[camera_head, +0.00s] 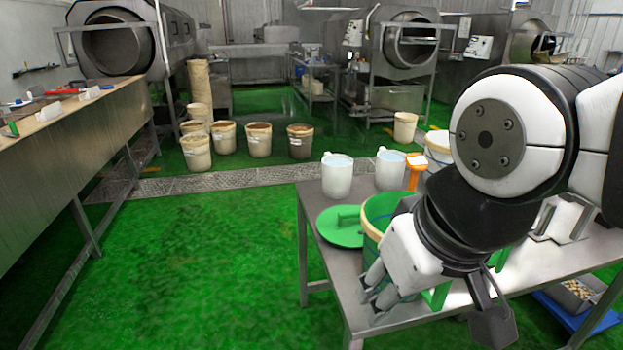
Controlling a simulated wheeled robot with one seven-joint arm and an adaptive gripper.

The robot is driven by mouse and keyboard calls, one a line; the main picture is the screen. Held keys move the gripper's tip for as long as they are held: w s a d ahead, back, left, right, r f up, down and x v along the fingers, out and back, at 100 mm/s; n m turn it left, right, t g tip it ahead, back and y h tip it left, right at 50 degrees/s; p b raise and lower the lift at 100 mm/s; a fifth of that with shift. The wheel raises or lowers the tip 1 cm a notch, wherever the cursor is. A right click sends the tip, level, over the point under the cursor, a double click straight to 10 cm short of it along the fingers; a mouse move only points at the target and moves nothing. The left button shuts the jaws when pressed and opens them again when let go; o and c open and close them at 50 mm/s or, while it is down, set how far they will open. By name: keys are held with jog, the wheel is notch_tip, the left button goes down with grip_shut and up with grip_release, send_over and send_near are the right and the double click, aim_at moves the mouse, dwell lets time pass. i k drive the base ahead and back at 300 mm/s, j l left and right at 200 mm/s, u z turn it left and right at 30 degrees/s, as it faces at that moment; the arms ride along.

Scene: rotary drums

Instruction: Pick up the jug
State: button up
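Two whitish jugs with pale blue insides stand upright at the far edge of the metal table (318,200). One jug (338,178) is at the far left corner, and the other jug (389,172) is just right of it. My gripper (371,294) points down and left over the front left part of the table, nearer than both jugs and apart from them. Its fingers show from the side, and the gap between them is unclear. Neither jug is in it.
Beside my gripper are a green bucket (378,209) and a flat green lid or scoop (339,228). An orange-handled item (417,168) and a pale tub (438,146) stand near the right jug. My arm hides much of the table's right side. Green floor lies left.

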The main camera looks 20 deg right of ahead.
aim_at(391, 165)
jog(key=j+u, duration=0.1)
jog(key=u, duration=0.3)
jog(key=i+j+u, duration=0.1)
jog(key=u, duration=0.3)
jog(key=i+u, duration=0.15)
jog(key=u, duration=0.25)
jog(key=i+j, duration=0.15)
jog(key=i, duration=0.25)
jog(key=i+j+z, duration=0.1)
jog(key=i, duration=0.3)
jog(key=i+j, duration=0.15)
jog(key=i, duration=0.25)
jog(key=i+z, duration=0.8)
jog(key=i+l, duration=0.1)
jog(key=i, duration=1.25)
jog(key=i+j+z, duration=0.1)
jog(key=i, duration=0.4)
jog(key=i+j, duration=0.15)
jog(key=i, duration=0.4)
jog(key=i+j+z, duration=0.15)
jog(key=i, duration=0.35)
jog(key=z, duration=3.75)
jog(key=k+j, duration=0.1)
jog(key=j, duration=0.35)
